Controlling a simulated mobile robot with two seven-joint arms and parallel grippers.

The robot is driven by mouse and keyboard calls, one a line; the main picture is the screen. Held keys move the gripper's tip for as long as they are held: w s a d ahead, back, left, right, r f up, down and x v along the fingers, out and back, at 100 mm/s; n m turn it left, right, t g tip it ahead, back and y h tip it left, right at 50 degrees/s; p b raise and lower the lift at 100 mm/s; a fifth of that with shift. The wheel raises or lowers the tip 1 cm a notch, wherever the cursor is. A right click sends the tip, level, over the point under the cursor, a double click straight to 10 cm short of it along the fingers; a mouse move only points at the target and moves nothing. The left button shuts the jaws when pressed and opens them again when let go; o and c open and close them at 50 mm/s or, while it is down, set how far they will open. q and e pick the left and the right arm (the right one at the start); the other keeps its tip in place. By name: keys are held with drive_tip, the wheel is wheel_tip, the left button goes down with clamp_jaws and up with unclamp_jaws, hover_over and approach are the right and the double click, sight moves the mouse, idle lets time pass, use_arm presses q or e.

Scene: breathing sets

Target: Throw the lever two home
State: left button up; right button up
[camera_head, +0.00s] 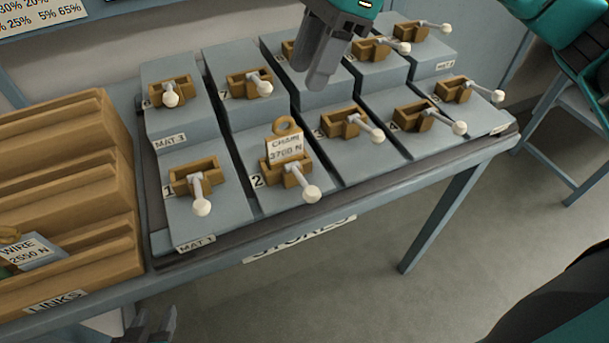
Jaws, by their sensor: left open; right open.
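Lever two (303,180) stands in the front row beside a label "2". Its grey arm ends in a white knob (312,194) and points down and right toward the front edge. A tag reading "CHAIN 3700 N" (285,147) with a brown ring stands in its brown bracket (273,171). My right gripper (316,78) hangs from the top over the back row, apart from lever two and empty; it is open. My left gripper (150,328) shows only its fingertips at the bottom edge, below the table front, open and away from the levers.
Lever one (197,188) stands just left, and lever three (360,125) just right. Several more levers fill both rows. A brown stepped rack (70,180) marked "LINKS" holds a "WIRE 2550 N" tag (30,250) at left. Floor is open in front of the table.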

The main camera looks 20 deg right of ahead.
drive_tip(key=shift+s+a+n, duration=0.15)
drive_tip(key=shift+n, duration=0.25)
drive_tip(key=c, duration=0.3)
drive_tip(key=shift+s+a+n, duration=0.25)
drive_tip(key=shift+n, duration=0.45)
drive_tip(key=shift+c, duration=0.8)
drive_tip(key=n, duration=0.2)
drive_tip(key=s+a+n+b, duration=0.1)
drive_tip(key=n, duration=0.1)
drive_tip(key=s+a+n+h, duration=0.1)
drive_tip(key=n, duration=0.1)
drive_tip(key=shift+s+f+g, duration=0.1)
drive_tip(key=shift+f+g, duration=0.15)
drive_tip(key=shift+g, duration=0.05)
clamp_jaws()
drive_tip(key=s+a+n+h+b, duration=0.1)
drive_tip(key=s+n+h, duration=0.1)
drive_tip(key=n, duration=0.8)
drive_tip(key=s+a+f+n+h+b, duration=0.1)
drive_tip(key=s+n, duration=0.3)
drive_tip(key=n, duration=0.7)
drive_tip(key=shift+s+a+n+h+b, duration=0.3)
drive_tip(key=shift+s+a+h+b, duration=0.1)
drive_tip(key=shift+h+b, duration=0.35)
drive_tip(key=shift+d+f, duration=0.1)
drive_tip(key=shift+f, duration=0.1)
